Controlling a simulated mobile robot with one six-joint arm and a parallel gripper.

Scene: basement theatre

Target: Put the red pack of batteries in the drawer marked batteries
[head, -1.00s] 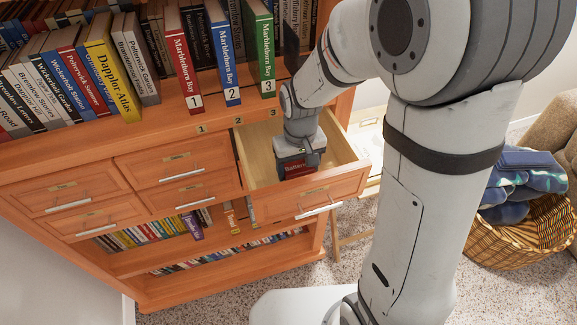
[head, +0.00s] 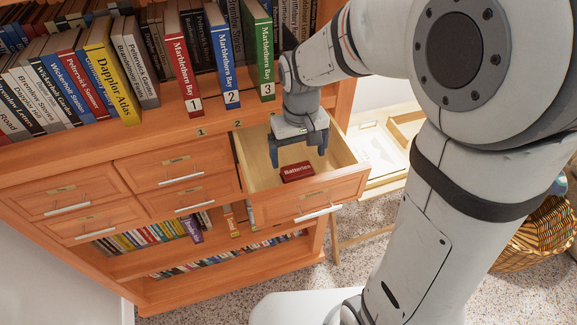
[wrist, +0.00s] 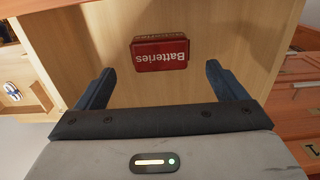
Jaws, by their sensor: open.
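The red pack of batteries (head: 297,171), labelled "Batteries", lies on the floor of the open drawer (head: 343,187). In the wrist view the pack (wrist: 160,54) lies beyond the fingertips and apart from them, its lettering upside down. My gripper (head: 299,158) is open and empty, above the drawer and the pack. Its two dark fingers also show in the wrist view (wrist: 160,82), spread to either side. The label on the open drawer's front cannot be read.
Closed drawers (head: 175,165) with silver handles fill the cabinet to the left. Books, including the red volume (head: 183,72), stand on the shelf above. A wooden-framed tray table (head: 385,150) stands right of the drawer. A wicker basket (head: 540,238) is partly hidden behind my arm.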

